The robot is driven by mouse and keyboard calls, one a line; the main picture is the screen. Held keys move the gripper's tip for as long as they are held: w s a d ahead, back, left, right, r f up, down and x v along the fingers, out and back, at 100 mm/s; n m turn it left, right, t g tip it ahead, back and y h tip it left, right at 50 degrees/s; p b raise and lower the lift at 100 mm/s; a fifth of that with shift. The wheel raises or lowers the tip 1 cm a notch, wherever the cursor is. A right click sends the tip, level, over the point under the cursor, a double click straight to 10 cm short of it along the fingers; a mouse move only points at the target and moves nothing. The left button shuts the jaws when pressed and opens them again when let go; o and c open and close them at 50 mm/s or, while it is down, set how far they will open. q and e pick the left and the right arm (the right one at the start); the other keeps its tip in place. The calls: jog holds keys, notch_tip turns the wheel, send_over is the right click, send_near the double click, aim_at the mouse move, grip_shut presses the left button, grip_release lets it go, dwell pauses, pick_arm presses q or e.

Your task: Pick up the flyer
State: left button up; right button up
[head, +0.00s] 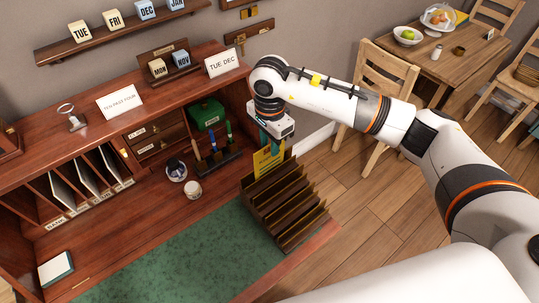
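The flyer, a yellow card (267,160), stands upright at the back of the stepped dark wooden letter rack (288,213), at the right end of the desk. My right arm reaches in from the right. Its gripper (271,142) points down at the flyer's top edge. The fingers are small and partly hidden by the hand, so I cannot tell whether they are open or closed on the card. My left gripper is not in view.
The desk's green mat (190,262) is clear. A green box (207,115) stands behind. A chair (385,85) and table are farther right.

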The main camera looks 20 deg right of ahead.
jog(key=shift+f, duration=0.85)
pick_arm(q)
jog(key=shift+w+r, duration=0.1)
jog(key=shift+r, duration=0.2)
pick_arm(e)
jog(key=shift+c, duration=0.6)
grip_shut()
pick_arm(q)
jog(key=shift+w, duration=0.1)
